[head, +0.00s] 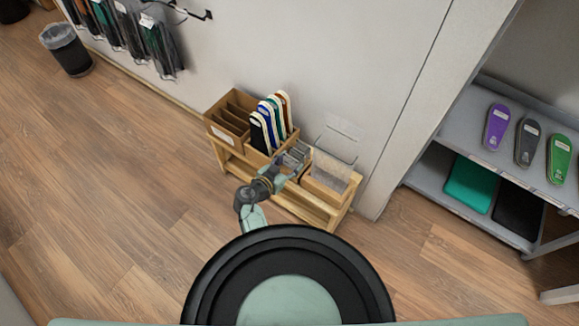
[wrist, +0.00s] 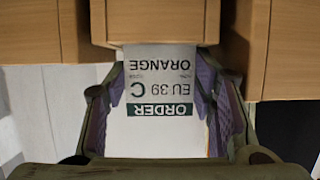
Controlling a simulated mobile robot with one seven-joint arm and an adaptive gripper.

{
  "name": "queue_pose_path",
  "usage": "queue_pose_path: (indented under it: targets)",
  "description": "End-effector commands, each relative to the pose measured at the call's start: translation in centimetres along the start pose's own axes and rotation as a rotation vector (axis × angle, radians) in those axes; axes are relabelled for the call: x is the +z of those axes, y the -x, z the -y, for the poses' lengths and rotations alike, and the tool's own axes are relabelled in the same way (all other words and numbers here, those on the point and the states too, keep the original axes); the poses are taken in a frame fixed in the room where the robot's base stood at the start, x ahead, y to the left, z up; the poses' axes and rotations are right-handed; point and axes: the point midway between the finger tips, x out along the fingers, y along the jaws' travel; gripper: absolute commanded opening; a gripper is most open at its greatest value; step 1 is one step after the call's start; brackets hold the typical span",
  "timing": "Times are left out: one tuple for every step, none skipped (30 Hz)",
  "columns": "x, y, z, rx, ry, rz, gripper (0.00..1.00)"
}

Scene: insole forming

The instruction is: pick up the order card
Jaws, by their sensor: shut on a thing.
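The white order card (wrist: 160,92) is in the wrist view, between the two purple-padded fingers of my gripper (wrist: 163,80). Its print is upside down in that view and reads ORDER, C, EU 39, ORANGE. My gripper is shut on the card. The card's top end in the picture lies against a wooden block or box front (wrist: 155,22). In the head view my gripper (head: 292,158) is over the middle of a wooden stand (head: 288,200) by the wall. I cannot make out the card clearly there.
A wooden divided box (head: 217,126) and several upright insoles (head: 270,122) stand left of my gripper. A clear holder (head: 332,168) stands just right. A grey shelf (head: 470,130) with insoles is at the right. A bin (head: 66,50) is far left. The left floor is clear.

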Motion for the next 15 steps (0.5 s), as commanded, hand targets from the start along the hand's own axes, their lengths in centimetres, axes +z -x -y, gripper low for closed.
queue_pose_path:
  targets:
    - [0.7, -0.1, -0.6, 0.011, 0.005, 0.011, 0.42]
    - [0.7, -0.1, -0.6, 0.012, 0.005, 0.011, 0.42]
    - [0.7, -0.1, -0.6, 0.012, 0.005, 0.012, 0.42]
    - [0.8, -0.1, -0.6, 0.013, 0.005, 0.012, 0.42]
    - [0.8, -0.1, -0.6, 0.013, 0.006, 0.012, 0.42]
    - [0.8, -0.1, -0.6, 0.013, 0.005, 0.013, 0.42]
    - [0.7, -0.1, -0.7, 0.014, 0.005, 0.013, 0.42]
    - [0.6, 0.0, -0.7, 0.014, 0.005, 0.013, 0.42]
    - [0.5, 0.0, -0.7, 0.014, 0.004, 0.013, 0.42]
    - [0.3, 0.1, -0.6, 0.014, 0.003, 0.013, 0.42]
    - [0.1, 0.2, -0.6, 0.013, 0.004, 0.013, 0.42]
    - [-0.3, 0.4, -0.6, 0.012, 0.003, 0.012, 0.42]
    - [-0.7, 0.5, -0.6, 0.011, 0.002, 0.011, 0.42]
    - [-1.0, 0.6, -0.5, 0.011, 0.003, 0.010, 0.42]
    - [-1.6, 0.8, -0.5, 0.010, 0.000, 0.009, 0.42]
